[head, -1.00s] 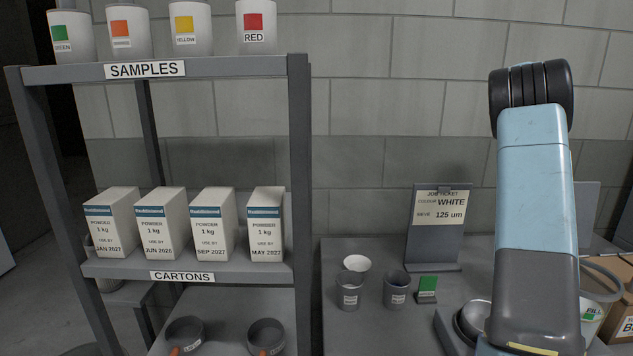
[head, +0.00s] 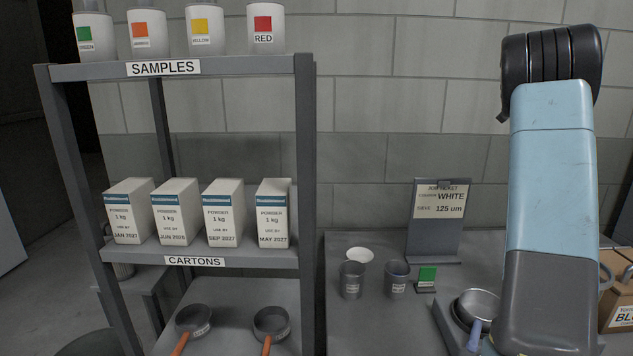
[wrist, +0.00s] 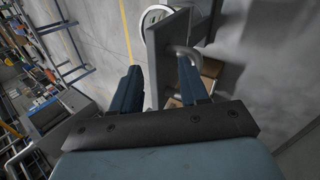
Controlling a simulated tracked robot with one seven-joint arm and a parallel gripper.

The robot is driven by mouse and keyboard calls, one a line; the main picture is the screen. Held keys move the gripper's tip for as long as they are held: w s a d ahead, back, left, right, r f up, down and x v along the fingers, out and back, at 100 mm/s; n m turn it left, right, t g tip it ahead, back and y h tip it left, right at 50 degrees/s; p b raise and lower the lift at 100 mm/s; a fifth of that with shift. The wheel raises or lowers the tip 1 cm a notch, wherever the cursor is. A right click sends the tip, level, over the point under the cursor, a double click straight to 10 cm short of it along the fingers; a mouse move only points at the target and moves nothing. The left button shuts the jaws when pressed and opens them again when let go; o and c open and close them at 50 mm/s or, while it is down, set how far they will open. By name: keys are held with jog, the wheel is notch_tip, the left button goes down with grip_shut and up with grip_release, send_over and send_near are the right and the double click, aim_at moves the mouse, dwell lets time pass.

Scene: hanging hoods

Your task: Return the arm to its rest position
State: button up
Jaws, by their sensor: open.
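My arm (head: 550,190), pale blue and dark grey, rises at the right of the head view, bent at a black joint at the top. Its gripper is out of the head view. In the wrist view my gripper (wrist: 160,88) shows two dark blue fingers set wide apart. A grey plate or post shows between and beyond the fingers; I cannot tell whether it touches them. I see nothing clearly held.
A grey shelf rack (head: 306,180) at left holds sample pots, cartons (head: 228,212) and pans (head: 270,322). The bench (head: 385,320) carries cups (head: 352,280), a job ticket stand (head: 440,222), a pan (head: 478,305) and a cardboard box (head: 617,315) close to my arm.

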jog(key=s+a+r+n+t, duration=0.1)
jog(key=s+a+n+t, duration=0.4)
jog(key=a, duration=0.6)
jog(key=s+a+r+n+t, duration=0.2)
jog(key=s+a+n, duration=0.2)
jog(key=s+a, duration=0.55)
jog(key=s+a+f+n+t, duration=0.2)
jog(key=s+a+f+n, duration=0.1)
jog(key=s+a, duration=0.3)
jog(key=s+a+f+n+t, duration=0.3)
jog(key=s+a+f+n, duration=0.1)
jog(key=a, duration=0.4)
jog(key=shift+s+a+f+n, duration=0.35)
jog(key=shift+s+f, duration=0.3)
jog(key=shift+s, duration=0.55)
